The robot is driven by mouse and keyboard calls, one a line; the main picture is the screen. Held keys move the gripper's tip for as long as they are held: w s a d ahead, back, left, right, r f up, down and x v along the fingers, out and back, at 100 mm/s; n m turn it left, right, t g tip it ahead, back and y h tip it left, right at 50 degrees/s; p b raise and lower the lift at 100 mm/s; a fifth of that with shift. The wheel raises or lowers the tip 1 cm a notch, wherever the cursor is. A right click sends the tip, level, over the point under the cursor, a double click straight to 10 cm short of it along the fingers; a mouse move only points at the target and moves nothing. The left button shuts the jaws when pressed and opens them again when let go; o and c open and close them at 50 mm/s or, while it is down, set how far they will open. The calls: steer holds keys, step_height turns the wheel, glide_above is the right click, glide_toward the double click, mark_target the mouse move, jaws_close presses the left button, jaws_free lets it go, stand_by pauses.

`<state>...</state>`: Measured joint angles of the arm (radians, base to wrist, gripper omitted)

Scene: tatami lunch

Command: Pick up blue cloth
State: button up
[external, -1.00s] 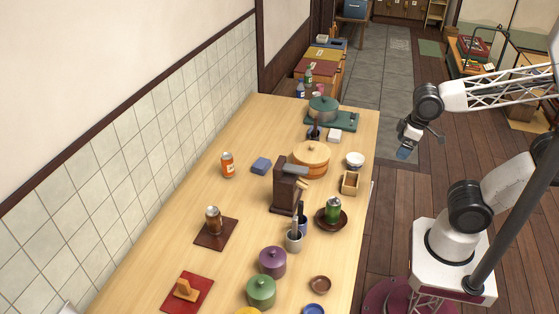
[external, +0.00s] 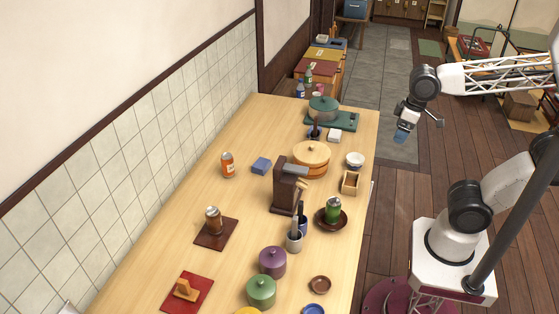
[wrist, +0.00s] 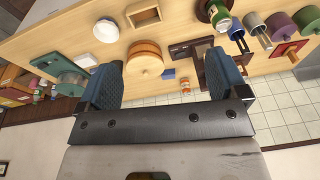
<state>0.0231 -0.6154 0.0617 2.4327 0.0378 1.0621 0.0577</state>
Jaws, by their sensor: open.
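The blue cloth (external: 261,166) is a small folded block lying on the wooden table, between the orange can and the round wooden tub. In the wrist view the blue cloth (wrist: 168,74) shows small, between my two fingers and well beyond them. My gripper (external: 401,137) is off the table's right side, above the floor, with its blue fingertips pointing down. In the wrist view my gripper (wrist: 163,82) has its blue pads wide apart with nothing between them.
The wooden tub (external: 311,158) and a dark brown grinder-like stand (external: 285,187) stand right of the cloth. The orange can (external: 228,165) is on its left. A white bowl (external: 355,159) and wooden box (external: 350,183) sit near the table's right edge. Bare tabletop surrounds the cloth.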

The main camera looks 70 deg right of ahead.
steer(key=w+d+r+m+g+y, duration=0.1)
steer(key=w+r+m+y, duration=0.3)
steer(key=w, duration=1)
steer(key=w+d+m+g+y, duration=0.1)
steer(key=w+m+y, duration=0.2)
steer(key=w+m, duration=0.7)
steer(key=w+d+f+m+t+y, duration=0.15)
steer(key=w+d, duration=0.25)
steer(key=w, duration=0.5)
steer(key=w+d+f+m+y, duration=0.2)
steer(key=w+d, duration=0.2)
steer(key=w, duration=0.4)
steer(key=w+d+f+m+y, duration=0.1)
steer(key=w+d+y, duration=0.1)
steer(key=w+d, duration=0.5)
glide_toward(262, 163)
steer(key=shift+y+x, duration=0.25)
steer(key=shift+x, duration=0.55)
steer(key=shift+s+f, duration=0.1)
steer(key=shift+x, duration=1.25)
